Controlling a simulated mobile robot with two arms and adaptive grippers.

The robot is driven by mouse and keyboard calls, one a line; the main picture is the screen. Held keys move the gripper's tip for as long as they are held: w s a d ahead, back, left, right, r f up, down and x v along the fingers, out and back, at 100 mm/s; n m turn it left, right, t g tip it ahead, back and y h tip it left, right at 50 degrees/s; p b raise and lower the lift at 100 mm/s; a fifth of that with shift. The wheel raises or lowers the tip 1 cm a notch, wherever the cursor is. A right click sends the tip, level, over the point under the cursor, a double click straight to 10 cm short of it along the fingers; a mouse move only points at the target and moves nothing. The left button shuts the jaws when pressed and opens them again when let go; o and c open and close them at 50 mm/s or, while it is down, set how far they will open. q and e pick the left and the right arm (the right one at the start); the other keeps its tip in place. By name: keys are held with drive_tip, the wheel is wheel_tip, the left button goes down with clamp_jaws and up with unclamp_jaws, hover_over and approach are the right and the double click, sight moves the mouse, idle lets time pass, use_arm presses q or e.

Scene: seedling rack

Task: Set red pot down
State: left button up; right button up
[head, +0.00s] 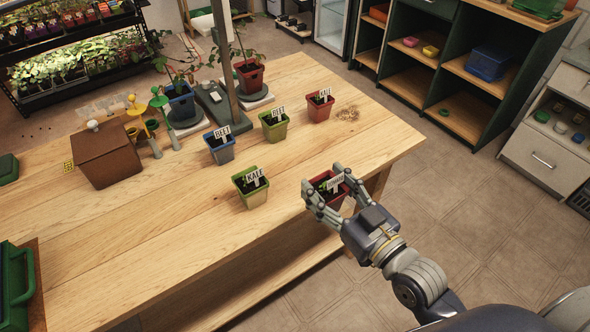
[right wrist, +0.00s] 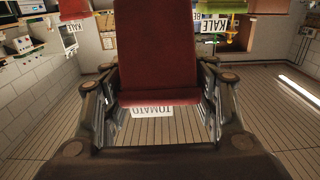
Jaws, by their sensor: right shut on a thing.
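A red pot (head: 343,199) with a white label is between the fingers of my right gripper (head: 329,190) in the head view. The gripper is shut on it at the table's front edge. In the right wrist view, the red pot (right wrist: 157,50) fills the middle between both fingers, and its label reads TOMATO upside down. I cannot tell whether the pot's base touches the table (head: 290,225). My left gripper is not in view.
A green KALE pot (head: 252,197) stands left of the held pot. Behind are a blue BEET pot (head: 220,155), a green BEET pot (head: 274,133) and a red KALE pot (head: 319,110). A brown box (head: 107,160) stands far left.

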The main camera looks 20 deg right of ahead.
drive_tip(key=w+f, duration=0.1)
drive_tip(key=w, duration=0.4)
drive_tip(key=w+f, duration=0.1)
drive_tip(key=w, duration=0.4)
drive_tip(key=w+d+f, duration=0.1)
drive_tip(key=w+f, duration=0.1)
drive_tip(key=w, duration=0.3)
drive_tip(key=shift+w+f, duration=0.1)
drive_tip(key=shift+w, duration=0.05)
drive_tip(key=shift+f, duration=0.3)
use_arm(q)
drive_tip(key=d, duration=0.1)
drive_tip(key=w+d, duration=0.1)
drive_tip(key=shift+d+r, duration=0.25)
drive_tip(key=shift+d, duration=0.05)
use_arm(e)
drive_tip(key=shift+f, duration=0.15)
drive_tip(key=o, duration=1.1)
drive_tip(key=shift+o, duration=0.2)
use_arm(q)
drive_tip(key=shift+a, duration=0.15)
